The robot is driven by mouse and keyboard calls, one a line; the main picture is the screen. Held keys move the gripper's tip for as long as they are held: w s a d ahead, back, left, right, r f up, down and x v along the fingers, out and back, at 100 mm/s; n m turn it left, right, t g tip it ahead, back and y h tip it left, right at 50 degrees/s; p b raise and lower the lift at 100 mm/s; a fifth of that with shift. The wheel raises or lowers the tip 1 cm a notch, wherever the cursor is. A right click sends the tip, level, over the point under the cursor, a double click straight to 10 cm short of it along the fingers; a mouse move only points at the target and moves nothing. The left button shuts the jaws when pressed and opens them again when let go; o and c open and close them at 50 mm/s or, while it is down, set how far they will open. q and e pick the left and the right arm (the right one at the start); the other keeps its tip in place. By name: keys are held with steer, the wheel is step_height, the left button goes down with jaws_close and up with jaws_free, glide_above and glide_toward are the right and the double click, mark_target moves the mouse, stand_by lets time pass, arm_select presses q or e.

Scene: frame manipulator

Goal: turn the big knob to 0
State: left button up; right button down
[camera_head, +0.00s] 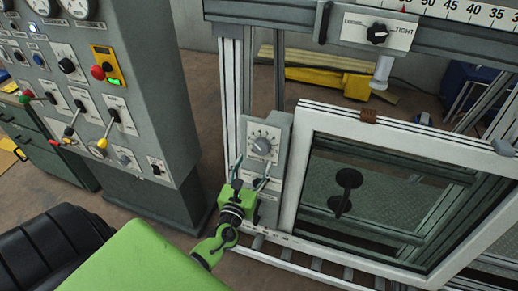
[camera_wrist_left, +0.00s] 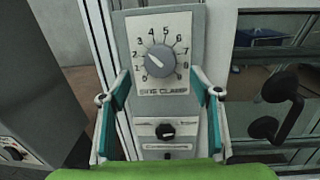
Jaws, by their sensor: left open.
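The big grey knob (camera_wrist_left: 160,61) sits on a white numbered dial plate (camera_wrist_left: 179,88) on the grey post, in the middle of the left wrist view. Its pale mark faces left, toward the low numbers; I cannot tell the exact number. The knob also shows in the head view (camera_head: 261,146). My left gripper (camera_head: 252,172) is open below and in front of the dial. In the left wrist view its teal-padded fingers (camera_wrist_left: 160,88) stand either side of the plate, apart from the knob. My right gripper is not in view.
A small black knob (camera_wrist_left: 165,131) is below the dial. A white-framed window (camera_head: 292,190) with a black handle (camera_head: 345,190) stands to the right. A grey control cabinet (camera_head: 140,75) with levers is on the left. Another black knob (camera_head: 377,33) is on the upper beam.

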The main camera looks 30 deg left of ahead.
mark_target(260, 148)
arm_select(q)
steer(key=x, duration=0.6)
steer(key=shift+w+a+p, duration=0.1)
steer(key=shift+w+p, duration=0.2)
steer(key=shift+w, duration=0.05)
steer(key=c, duration=1.1)
